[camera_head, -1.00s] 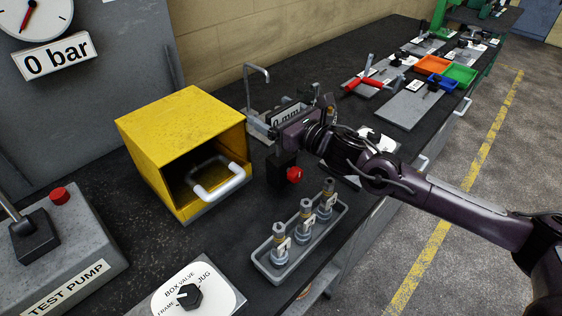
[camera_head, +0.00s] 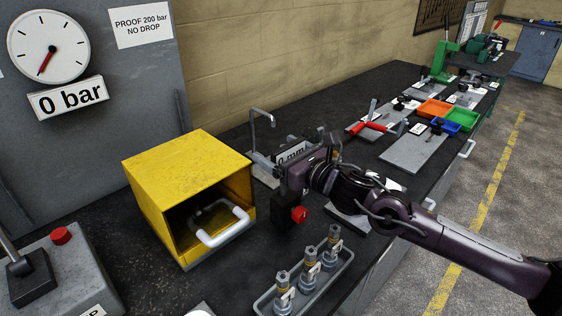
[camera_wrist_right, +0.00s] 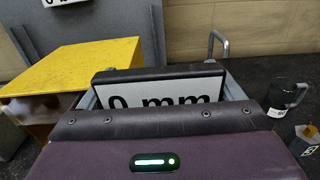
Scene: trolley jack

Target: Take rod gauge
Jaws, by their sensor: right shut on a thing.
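The rod gauge (camera_head: 291,155) shows as a white display reading "0 mm" in a dark frame, just right of the yellow box. In the right wrist view its display (camera_wrist_right: 165,95) stands straight ahead of the gripper body, its lower part hidden. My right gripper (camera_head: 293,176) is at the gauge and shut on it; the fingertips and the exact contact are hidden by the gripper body. A black block with a red knob (camera_head: 299,214) shows just below the gripper. My left gripper is not in view.
An open yellow box (camera_head: 185,160) with a pale handle stands left of the gripper. A grey tray (camera_head: 345,264) with upright fittings is in front. A bent grey rod (camera_head: 262,115) rises behind. Tools and coloured trays (camera_head: 433,109) lie farther along the bench.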

